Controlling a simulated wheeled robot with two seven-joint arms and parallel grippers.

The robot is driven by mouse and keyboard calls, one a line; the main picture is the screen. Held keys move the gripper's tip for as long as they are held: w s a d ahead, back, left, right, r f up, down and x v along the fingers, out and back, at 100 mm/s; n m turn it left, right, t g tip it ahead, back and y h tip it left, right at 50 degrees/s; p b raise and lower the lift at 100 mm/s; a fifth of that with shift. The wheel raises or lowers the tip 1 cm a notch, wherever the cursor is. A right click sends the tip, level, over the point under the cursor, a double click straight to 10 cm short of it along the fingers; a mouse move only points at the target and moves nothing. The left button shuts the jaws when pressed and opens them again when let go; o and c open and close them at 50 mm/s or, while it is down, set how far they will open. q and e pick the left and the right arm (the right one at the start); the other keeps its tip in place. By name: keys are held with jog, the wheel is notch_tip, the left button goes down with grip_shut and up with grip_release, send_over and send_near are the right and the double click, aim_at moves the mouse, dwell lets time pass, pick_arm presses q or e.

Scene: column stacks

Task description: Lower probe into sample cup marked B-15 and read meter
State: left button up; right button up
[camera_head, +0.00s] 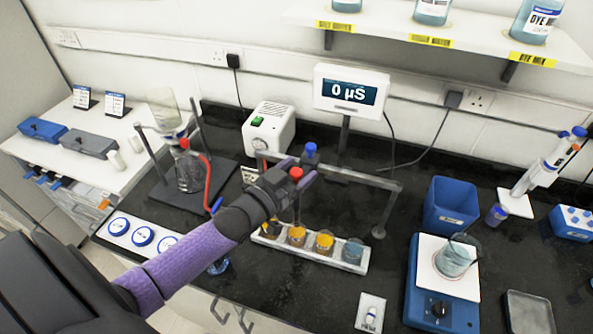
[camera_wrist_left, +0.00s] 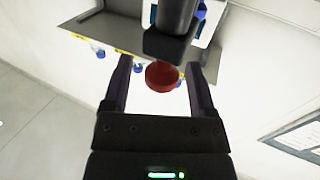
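The meter (camera_head: 349,90) stands on a post at the back and reads 0 µS. Several sample cups, including an orange one (camera_head: 324,241) and a grey-blue one (camera_head: 352,251), sit in a white rack; I cannot read their markings. A red knob (camera_head: 296,172) and a blue knob (camera_head: 310,149) show at the metal rail above the rack. A thin rod below the red knob is partly hidden by my gripper. My left gripper (camera_head: 303,178) is at the red knob. In the left wrist view its fingers are apart, with the red knob (camera_wrist_left: 163,76) between them and gaps visible. My right gripper is out of view.
The metal rail (camera_head: 350,178) crosses behind the cups. A flask on a stand (camera_head: 188,170) is at the left. A blue stirrer (camera_head: 440,290) with a beaker and a blue bin (camera_head: 450,205) are at the right. Bare black bench lies right of the rack.

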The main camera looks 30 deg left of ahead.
pick_arm(q)
jog(key=shift+f, duration=0.1)
jog(key=s+a, duration=0.1)
jog(key=s, duration=0.8)
jog(key=shift+s+a, duration=0.3)
jog(key=shift+s, duration=0.1)
